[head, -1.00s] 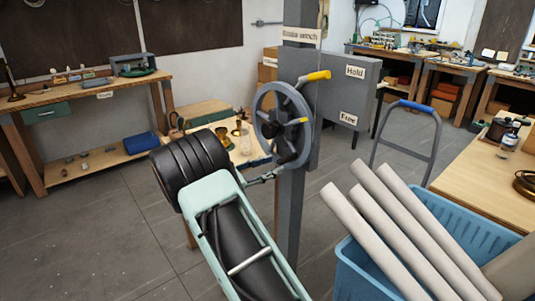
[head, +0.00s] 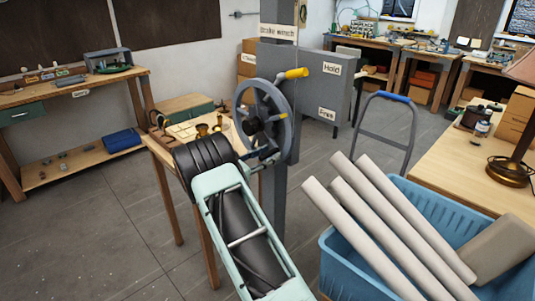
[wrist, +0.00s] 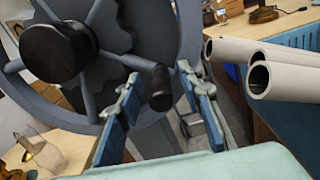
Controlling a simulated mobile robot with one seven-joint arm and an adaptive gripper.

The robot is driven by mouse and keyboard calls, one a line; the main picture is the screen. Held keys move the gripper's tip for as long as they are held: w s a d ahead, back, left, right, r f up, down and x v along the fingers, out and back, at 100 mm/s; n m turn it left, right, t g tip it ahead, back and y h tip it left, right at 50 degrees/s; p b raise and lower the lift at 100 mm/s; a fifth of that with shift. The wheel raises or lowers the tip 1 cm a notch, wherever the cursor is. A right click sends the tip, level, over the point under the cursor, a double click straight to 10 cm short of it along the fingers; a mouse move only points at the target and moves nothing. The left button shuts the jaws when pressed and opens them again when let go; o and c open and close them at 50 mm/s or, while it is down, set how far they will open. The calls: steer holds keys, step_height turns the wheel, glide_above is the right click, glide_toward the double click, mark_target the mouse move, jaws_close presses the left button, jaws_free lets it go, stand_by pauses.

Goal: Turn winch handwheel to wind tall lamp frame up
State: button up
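The grey winch handwheel (head: 288,107) is on a grey post, with a dark hub; in the wrist view its hub (wrist: 58,52), spokes and toothed gear fill the upper left. Its dark crank knob (wrist: 160,88) points toward the wrist camera. My gripper (wrist: 158,80) has its two blue-padded fingers on either side of this knob, with visible gaps, so it is open around it. In the head view my gripper (head: 263,157) is at the wheel's lower rim. A yellow-tipped lever (head: 297,73) points toward the "Hold" label. I cannot identify the tall lamp frame.
A blue crate (head: 335,255) with several pale tubes (head: 400,225) stands close on the right. A wooden bench with a lamp (head: 510,172) is beyond it. A blue-topped hand-truck frame (head: 388,97) stands behind. A small table (head: 157,150) is behind my arm. Floor at left is clear.

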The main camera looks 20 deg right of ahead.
steer(key=shift+d, duration=0.1)
jaws_close()
steer(key=shift+f+b, duration=0.2)
steer(key=shift+b, duration=0.2)
